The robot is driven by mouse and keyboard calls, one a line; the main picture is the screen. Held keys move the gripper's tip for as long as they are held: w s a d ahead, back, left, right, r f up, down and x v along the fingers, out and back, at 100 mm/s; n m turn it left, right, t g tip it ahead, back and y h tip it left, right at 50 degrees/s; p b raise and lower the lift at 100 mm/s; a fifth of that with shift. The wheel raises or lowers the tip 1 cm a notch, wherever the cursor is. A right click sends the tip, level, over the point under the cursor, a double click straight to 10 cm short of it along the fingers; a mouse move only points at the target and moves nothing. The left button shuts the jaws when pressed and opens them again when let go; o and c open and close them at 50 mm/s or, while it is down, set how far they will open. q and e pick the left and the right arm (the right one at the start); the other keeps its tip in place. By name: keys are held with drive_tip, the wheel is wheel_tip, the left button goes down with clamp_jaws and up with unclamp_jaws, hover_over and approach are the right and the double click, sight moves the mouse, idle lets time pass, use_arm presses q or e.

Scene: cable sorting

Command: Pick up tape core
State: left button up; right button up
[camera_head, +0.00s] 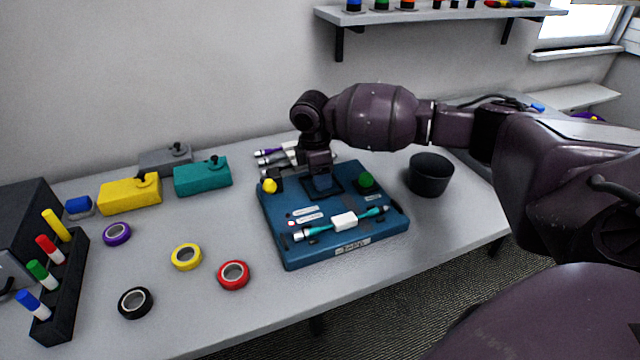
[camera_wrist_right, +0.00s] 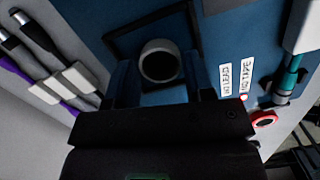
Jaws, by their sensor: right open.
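The tape core (camera_wrist_right: 160,62) is a small pale ring with a dark hole, seen in the right wrist view. It lies in a black-outlined square on the blue board (camera_head: 340,250). My right gripper (camera_head: 321,182) is over that square, pointing down. In the right wrist view its two fingers (camera_wrist_right: 158,78) are apart, one on each side of the core's near part. I cannot tell whether they touch it. In the head view the core is hidden by the gripper. My left gripper is not in view.
A teal cable with a white block (camera_head: 344,221) lies on the board's front part. A yellow knob (camera_head: 270,186) and a green knob (camera_head: 366,180) flank the gripper. A black cup (camera_head: 431,175) stands right of the board. Several tape rolls lie left, including a red one (camera_head: 233,275).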

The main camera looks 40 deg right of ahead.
drive_tip(key=shift+f, duration=0.5)
drive_tip(key=c, duration=0.5)
